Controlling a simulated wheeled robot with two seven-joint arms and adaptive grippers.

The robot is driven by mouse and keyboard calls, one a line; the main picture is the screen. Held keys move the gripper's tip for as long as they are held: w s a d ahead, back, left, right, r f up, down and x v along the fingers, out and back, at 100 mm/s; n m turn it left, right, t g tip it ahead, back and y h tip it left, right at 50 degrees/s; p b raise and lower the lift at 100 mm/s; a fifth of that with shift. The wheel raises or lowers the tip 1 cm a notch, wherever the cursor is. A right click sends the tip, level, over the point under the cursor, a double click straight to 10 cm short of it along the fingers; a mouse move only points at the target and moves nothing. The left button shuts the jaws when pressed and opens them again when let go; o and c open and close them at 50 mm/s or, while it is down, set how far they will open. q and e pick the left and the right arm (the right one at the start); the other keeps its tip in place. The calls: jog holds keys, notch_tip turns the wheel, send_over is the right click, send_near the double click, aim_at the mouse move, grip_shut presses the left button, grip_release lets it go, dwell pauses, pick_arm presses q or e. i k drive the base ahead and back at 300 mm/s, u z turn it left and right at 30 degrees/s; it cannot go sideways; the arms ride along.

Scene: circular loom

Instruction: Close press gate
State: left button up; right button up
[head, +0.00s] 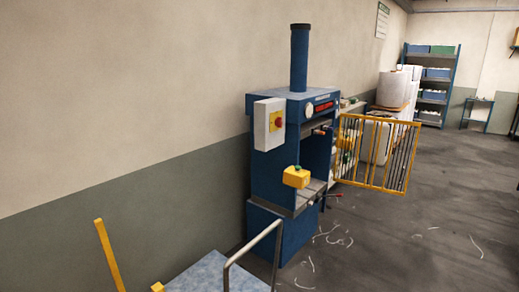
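The blue press (276,218) stands against the left wall in the middle of the head view. The yellow barred press gate (376,152) stands swung out from the far right side of the press, so the press front is open. A yellow control box (296,177) sits at the near front edge. Neither of my grippers shows in the head view.
A blue-topped surface with a grey rail (253,249) is at the bottom, beside a yellow post (108,255). White scraps and a red-handled item (335,195) lie on the floor. Shelves (433,87) stand far back. The floor at right (455,215) is mostly free.

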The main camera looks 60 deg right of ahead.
aim_at(375, 119)
jog(key=z, duration=3.3)
jog(key=i, duration=8.4)
jog(key=u, duration=1.75)
